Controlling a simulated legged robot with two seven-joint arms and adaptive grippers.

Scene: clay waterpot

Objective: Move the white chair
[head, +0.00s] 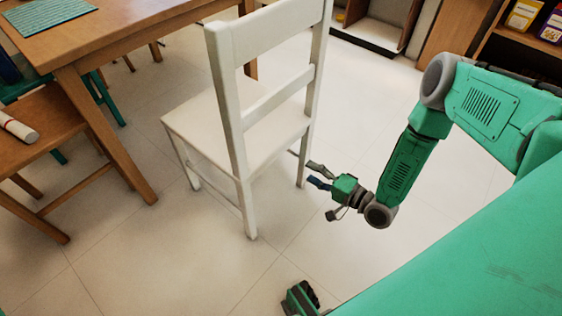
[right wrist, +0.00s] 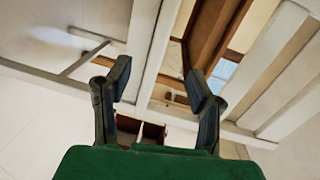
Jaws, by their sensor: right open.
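The white chair (head: 240,120) stands upright on the tiled floor in the middle of the head view, its slatted back towards me. My right gripper (head: 316,174) is open, low beside the chair's right-hand back leg. In the right wrist view, my open right gripper (right wrist: 160,85) has its two dark fingers spread apart. A white post of the chair (right wrist: 148,65) shows between the fingers, with no visible grip on it. More white chair parts show on both sides there. I cannot tell how far the post lies from the fingers. My left gripper is not in view.
A wooden table (head: 130,32) with a teal mat (head: 45,14) stands behind the chair on the left. A wooden chair (head: 40,125) with a rolled item on it is at the left edge. Shelves (head: 530,30) stand at the back right.

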